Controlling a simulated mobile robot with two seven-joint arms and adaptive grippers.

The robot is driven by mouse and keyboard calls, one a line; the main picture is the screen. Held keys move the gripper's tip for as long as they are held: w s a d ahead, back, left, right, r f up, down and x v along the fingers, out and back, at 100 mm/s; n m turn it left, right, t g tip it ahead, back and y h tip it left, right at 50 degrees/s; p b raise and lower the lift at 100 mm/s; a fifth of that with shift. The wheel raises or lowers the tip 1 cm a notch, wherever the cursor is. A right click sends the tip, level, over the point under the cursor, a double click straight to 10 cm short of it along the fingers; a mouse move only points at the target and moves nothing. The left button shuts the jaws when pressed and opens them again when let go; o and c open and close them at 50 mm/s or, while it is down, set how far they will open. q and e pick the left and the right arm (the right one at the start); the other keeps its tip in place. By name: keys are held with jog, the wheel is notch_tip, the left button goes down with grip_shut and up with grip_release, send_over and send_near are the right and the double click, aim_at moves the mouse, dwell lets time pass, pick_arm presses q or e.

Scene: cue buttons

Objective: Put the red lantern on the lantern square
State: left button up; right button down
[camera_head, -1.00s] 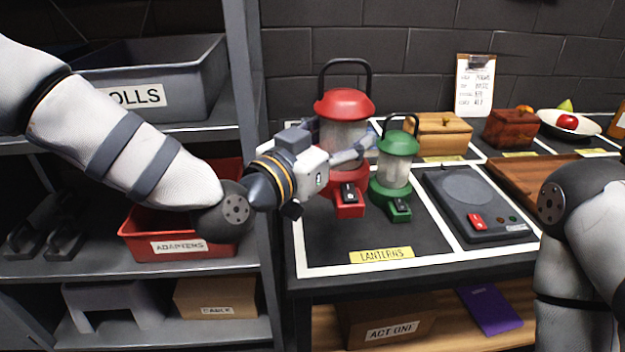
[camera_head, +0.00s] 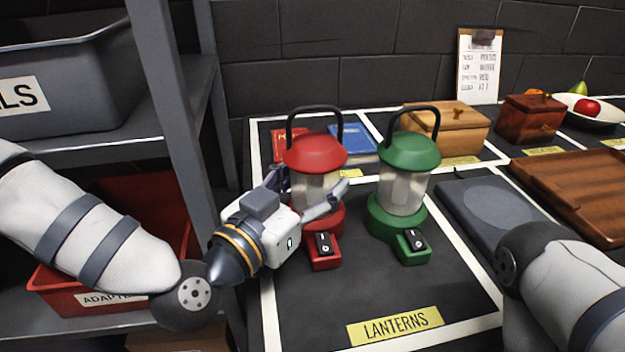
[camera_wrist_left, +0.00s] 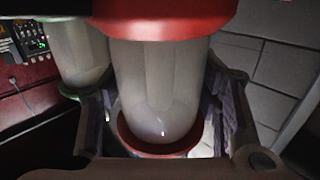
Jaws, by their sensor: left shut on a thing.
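The red lantern (camera_head: 316,155) has a black handle, a pale glass body and a red base with a black switch. It is upright inside the white-outlined square labelled LANTERNS (camera_head: 395,325). Its base appears at mat level; I cannot tell whether it bears fully on it. My left gripper (camera_head: 312,195) is shut around its glass body from the left. The left wrist view shows the glass (camera_wrist_left: 160,90) between the fingers. The green lantern (camera_head: 408,155) stands just to the right, apart from it, in the same square. My right arm shows at the right edge, its gripper out of frame.
A grey pad device (camera_head: 470,205) lies right of the square. Behind are a red book (camera_head: 287,145), a blue book (camera_head: 352,138), a wooden box (camera_head: 450,130) and a dark red box (camera_head: 528,118). Shelving (camera_head: 200,80) stands close on the left. The square's front is clear.

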pick_arm(q)
jog(key=shift+w+f, duration=0.1)
jog(key=o, duration=1.7)
jog(key=shift+r, duration=0.3)
jog(key=v, duration=0.9)
jog(key=shift+a+f, duration=0.1)
jog(key=p+v, duration=0.2)
jog(key=v, duration=0.1)
jog(key=shift+p, duration=0.4)
pick_arm(e)
jog(key=shift+t, duration=0.5)
jog(key=w+r, duration=0.3)
jog(key=shift+r, duration=0.1)
